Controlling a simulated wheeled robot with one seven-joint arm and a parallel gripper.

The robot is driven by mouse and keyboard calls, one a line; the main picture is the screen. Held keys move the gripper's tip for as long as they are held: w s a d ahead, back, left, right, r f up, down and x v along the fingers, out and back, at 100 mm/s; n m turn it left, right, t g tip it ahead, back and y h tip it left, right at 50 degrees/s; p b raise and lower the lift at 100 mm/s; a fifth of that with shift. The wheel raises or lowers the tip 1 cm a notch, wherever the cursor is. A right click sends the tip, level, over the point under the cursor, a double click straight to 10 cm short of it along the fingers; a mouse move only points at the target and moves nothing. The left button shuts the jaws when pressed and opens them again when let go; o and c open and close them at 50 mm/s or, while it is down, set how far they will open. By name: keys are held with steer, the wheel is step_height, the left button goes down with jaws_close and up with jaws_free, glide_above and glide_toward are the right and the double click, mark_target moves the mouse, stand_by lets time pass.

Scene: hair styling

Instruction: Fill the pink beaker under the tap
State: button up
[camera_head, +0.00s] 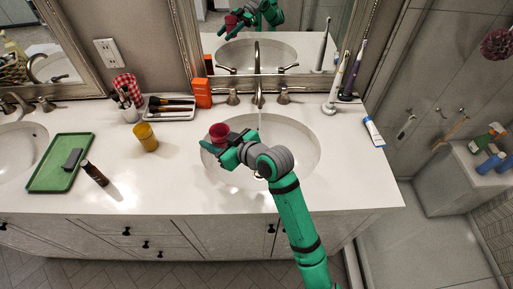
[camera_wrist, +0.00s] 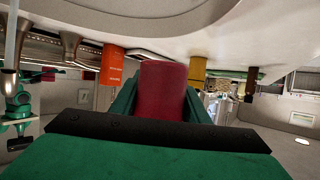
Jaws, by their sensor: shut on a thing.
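The pink beaker (camera_head: 219,132) is dark pinkish red and looks upright in the head view. My gripper (camera_head: 214,146) is shut on it and holds it above the left part of the sink basin (camera_head: 300,150). The beaker also fills the middle of the wrist view (camera_wrist: 164,88), between my green fingers. The tap (camera_head: 258,88) stands behind the basin, to the right of the beaker. A thin pale stream (camera_head: 259,121) shows below its spout, beside my wrist and apart from the beaker. The beaker's inside is too small to judge.
An orange box (camera_head: 203,93), a brush tray (camera_head: 169,108) and a yellow cup (camera_head: 146,137) stand left of the basin. Toothbrushes (camera_head: 335,85) and a tube (camera_head: 373,132) are at the right.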

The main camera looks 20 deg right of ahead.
steer(key=s+d+f+m+t+h, duration=0.1)
steer(key=s+d+f, duration=0.15)
steer(key=d, duration=0.35)
steer(key=s+d+f+m+h, duration=0.1)
steer(key=d+f, duration=0.2)
steer(key=d, duration=0.4)
steer(key=w+d+f, duration=0.1)
steer(key=w, duration=0.5)
steer(key=w+d+f, duration=0.1)
steer(key=w, duration=0.5)
steer(key=shift+d+f, duration=0.4)
steer(key=shift+w, duration=0.15)
steer(key=shift+w+d, duration=0.3)
steer(key=shift+w, duration=0.65)
stand_by(2.5)
steer(key=shift+s+a, duration=0.2)
steer(key=shift+s, duration=0.55)
steer(key=shift+s+a, duration=0.15)
steer(key=shift+s, duration=0.55)
steer(key=shift+s+a, duration=0.2)
steer(key=shift+s, duration=0.55)
